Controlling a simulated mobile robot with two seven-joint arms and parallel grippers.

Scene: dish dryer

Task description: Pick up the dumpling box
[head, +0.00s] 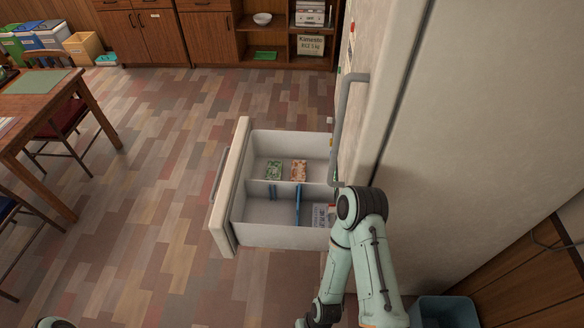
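An open white drawer (283,237) sticks out from the lower part of the fridge. In its far compartment lie a small green packet (274,169) and, to the right of it, an orange-brown packet (299,170). In the near compartment a white box with blue and red print (319,213) stands at the right, partly hidden by my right arm. I cannot read the labels, so I cannot tell which one is the dumpling box. My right arm is bent beside the drawer's near right corner. Neither gripper shows; only a bit of my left arm is at the bottom left edge.
The fridge (460,90) with a long grey handle (345,110) bounds the drawer on the right. A blue divider (298,204) stands in the near compartment. A blue bin (447,312) is at bottom right. A table (35,110) and chairs are at left. Floor left of the drawer is clear.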

